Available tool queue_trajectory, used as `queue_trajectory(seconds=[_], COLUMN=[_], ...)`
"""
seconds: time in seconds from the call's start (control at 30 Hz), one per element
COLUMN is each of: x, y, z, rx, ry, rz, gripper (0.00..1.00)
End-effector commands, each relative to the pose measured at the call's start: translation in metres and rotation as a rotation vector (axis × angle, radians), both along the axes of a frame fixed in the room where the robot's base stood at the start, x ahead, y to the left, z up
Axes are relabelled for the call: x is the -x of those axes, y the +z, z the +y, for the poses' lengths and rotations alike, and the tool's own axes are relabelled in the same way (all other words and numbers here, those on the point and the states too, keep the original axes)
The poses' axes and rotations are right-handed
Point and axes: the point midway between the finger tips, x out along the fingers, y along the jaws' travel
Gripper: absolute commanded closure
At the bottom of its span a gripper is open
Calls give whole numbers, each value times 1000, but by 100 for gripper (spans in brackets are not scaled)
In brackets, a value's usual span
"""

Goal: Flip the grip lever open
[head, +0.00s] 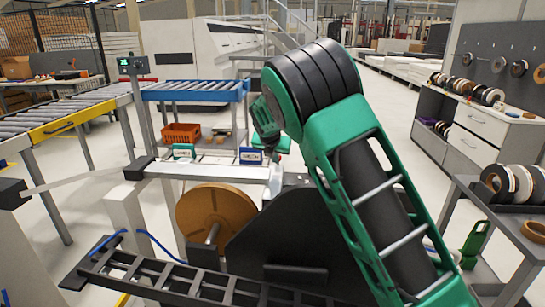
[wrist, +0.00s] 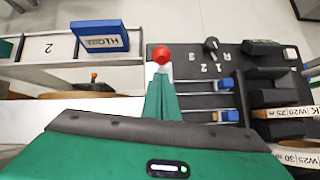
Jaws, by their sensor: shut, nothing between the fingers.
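In the wrist view, my gripper (wrist: 161,78) shows as narrow green fingers closed together with nothing between them. A red ball knob (wrist: 161,54) appears just beyond the fingertips, at the left edge of a dark control panel (wrist: 190,70). The fingers hide what lies below the knob, and I cannot tell whether they touch it. I cannot tell for certain which part is the grip lever. Two blue clips or toggles, an upper one (wrist: 225,84) and a lower one (wrist: 230,115), sit on the panel to the right.
A black selector knob (wrist: 211,45) has numbers beside it. Edge-band rolls (wrist: 285,112) stand at the right. A blue label block (wrist: 100,36) sits on a white ledge. In the head view, a brown coil (head: 215,215) and dark rail (head: 180,280) stand in front.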

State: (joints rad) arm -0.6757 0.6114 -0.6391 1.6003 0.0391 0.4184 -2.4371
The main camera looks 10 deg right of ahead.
Motion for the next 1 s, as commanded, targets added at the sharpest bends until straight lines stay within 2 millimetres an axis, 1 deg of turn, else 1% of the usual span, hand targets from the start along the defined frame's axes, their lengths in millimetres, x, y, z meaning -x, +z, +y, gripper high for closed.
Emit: queue_trajectory(seconds=[0.03, 0.1, 0.33, 0.77, 0.87, 1.0], x=[-4, -10, -20, -21, -23, -26], y=[-7, -14, -26, -26, -25, -21], z=[-2, -5, -9, -7, -4, 7], rx=[1, 0, 0, -2, -6, -16], ry=[0, -1, -1, 1, 5, 17], rz=[2, 1, 0, 2, 10, 45], gripper=[100, 100, 100, 100, 100, 100])
